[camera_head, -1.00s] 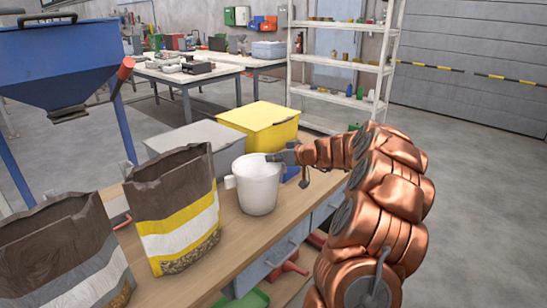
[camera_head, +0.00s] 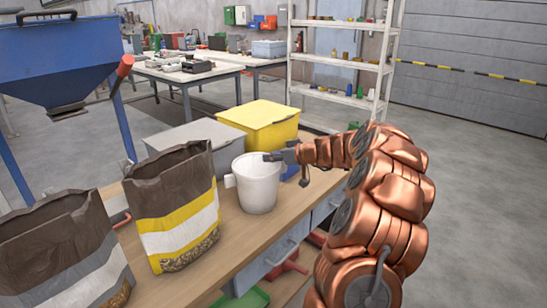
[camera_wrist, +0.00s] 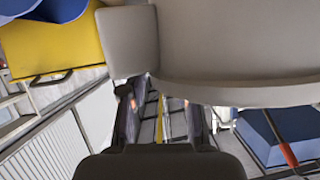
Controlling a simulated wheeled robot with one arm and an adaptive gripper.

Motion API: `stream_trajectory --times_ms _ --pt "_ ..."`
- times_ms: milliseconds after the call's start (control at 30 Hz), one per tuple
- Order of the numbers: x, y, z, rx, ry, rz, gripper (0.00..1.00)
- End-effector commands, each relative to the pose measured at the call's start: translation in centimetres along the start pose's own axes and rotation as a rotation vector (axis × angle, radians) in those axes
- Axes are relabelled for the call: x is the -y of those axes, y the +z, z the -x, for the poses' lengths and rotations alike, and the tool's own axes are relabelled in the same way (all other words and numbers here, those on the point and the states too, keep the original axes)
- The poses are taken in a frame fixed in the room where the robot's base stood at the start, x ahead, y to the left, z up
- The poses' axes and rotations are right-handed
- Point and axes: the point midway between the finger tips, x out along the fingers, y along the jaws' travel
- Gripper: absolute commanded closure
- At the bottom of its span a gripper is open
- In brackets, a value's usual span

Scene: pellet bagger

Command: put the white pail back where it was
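The white pail (camera_head: 257,188) stands upright on the wooden bench, with a small lug on its left side. My gripper (camera_head: 276,157) is at the pail's right rim, and a dark finger part overlaps the rim. In the wrist view the pail (camera_wrist: 240,45) fills the upper right, close to the fingers. My gripper (camera_wrist: 161,108) shows there with its two fingers apart and background visible between them. The fingertips meet the pail's edge in the picture; I cannot tell whether they touch it.
A yellow bin (camera_head: 262,124) and a grey bin (camera_head: 190,135) stand behind the pail. A bag with a yellow band (camera_head: 178,222) stands to its left, with another bag (camera_head: 60,265) further left. The bench top (camera_head: 228,240) is clear in front of the pail.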

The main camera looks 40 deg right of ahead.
Motion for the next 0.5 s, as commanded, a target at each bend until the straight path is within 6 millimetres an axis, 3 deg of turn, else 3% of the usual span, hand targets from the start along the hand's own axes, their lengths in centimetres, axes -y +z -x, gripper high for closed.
stream_trajectory --times_ms 233,500 --pt "0.0 -0.3 0.5 -0.001 0.001 0.000 0.69" --pt "-0.1 -0.3 5.0 -0.005 0.003 0.001 0.69"
